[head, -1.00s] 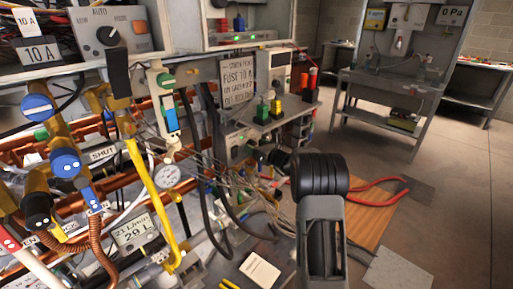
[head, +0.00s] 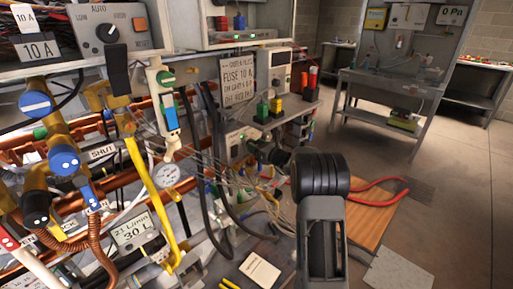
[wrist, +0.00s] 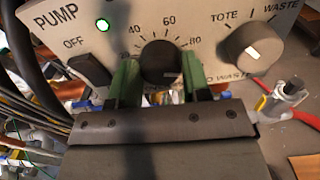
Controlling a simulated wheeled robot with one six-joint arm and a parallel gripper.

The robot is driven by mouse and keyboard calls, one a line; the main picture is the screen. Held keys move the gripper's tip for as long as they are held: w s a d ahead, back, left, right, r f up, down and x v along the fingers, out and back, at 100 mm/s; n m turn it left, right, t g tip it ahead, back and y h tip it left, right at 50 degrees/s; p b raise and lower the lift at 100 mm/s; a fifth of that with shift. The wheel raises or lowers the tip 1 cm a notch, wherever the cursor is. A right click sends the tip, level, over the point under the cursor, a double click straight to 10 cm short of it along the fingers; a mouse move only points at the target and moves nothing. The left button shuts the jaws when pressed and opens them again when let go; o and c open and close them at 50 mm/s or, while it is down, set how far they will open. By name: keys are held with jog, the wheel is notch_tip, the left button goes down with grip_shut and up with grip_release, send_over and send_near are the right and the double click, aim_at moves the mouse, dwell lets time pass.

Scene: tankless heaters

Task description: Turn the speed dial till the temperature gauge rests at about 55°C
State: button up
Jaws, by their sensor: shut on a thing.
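In the wrist view, a black round speed dial (wrist: 160,58) sits on the grey pump panel (wrist: 205,22) under a scale marked 40, 60 and 80. My gripper (wrist: 160,78) has its two green fingers on either side of this dial and is shut on it. The dial's pointer mark is hard to make out. My arm hides much of the dial area there.
In the head view, a display (head: 134,230) reads 21 L/min and 30 L. Black hoses and cables crowd nearby.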

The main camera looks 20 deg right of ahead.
jog(key=shift+s+a+f+n+b, duration=0.1)
jog(key=shift+n+b, duration=3.25)
jog(key=shift+b, duration=1.5)
jog(key=shift+a+f+n+b, duration=0.1)
jog(key=shift+n+b, duration=3.25)
jog(key=shift+b, duration=1.5)
jog(key=shift+r, duration=0.1)
jog(key=o, duration=0.9)
jog(key=p+v, duration=0.1)
jog(key=v, duration=1.3)
jog(key=shift+p, duration=0.35)
